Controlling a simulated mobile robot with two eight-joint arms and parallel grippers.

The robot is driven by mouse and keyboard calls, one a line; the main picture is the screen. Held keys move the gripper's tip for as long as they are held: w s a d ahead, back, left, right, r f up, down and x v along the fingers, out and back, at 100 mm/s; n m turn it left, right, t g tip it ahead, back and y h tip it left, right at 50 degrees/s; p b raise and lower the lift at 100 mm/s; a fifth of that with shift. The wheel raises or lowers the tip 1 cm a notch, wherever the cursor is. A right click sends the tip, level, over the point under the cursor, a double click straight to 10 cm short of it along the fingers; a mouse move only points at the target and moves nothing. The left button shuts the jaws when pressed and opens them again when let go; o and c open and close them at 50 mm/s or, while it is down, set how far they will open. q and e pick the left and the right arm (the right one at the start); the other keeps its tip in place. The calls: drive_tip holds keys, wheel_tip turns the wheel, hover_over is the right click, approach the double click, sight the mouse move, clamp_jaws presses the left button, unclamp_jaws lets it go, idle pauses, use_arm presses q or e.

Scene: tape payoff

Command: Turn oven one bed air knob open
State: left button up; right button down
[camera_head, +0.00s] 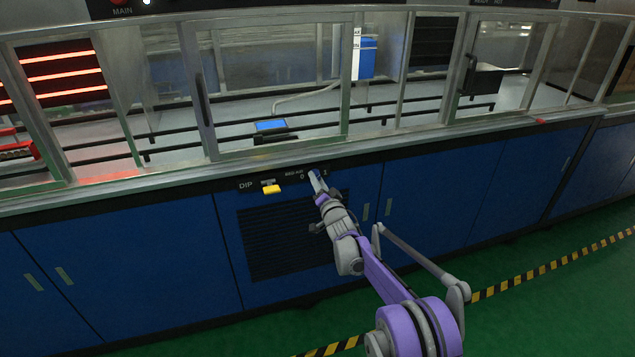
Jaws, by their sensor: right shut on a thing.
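The bed air knob is on the dark control strip (220,186) along the cabinet front, at the "BED AIR" label (294,175) between the marks 0 and 1. My right gripper (316,176) reaches up to this spot and is shut on the knob. The fingers cover the knob, so its turn angle cannot be told. My left gripper is not in view.
A yellow handle (271,188) marked DIP sits just left of the knob. Glass guard panels with metal frames (280,138) stand above the strip. Blue cabinet doors (440,190) and a dark vent grille (285,240) lie below. Black-and-yellow tape (550,266) crosses the green floor.

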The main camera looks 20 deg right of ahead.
idle(0.4)
drive_tip(key=c, duration=0.5)
unclamp_jaws()
drive_tip(key=s, duration=0.7)
drive_tip(key=s+p, duration=0.1)
drive_tip(key=s, duration=0.2)
drive_tip(key=shift+s+d+f, duration=0.2)
drive_tip(key=shift+s+f, duration=0.2)
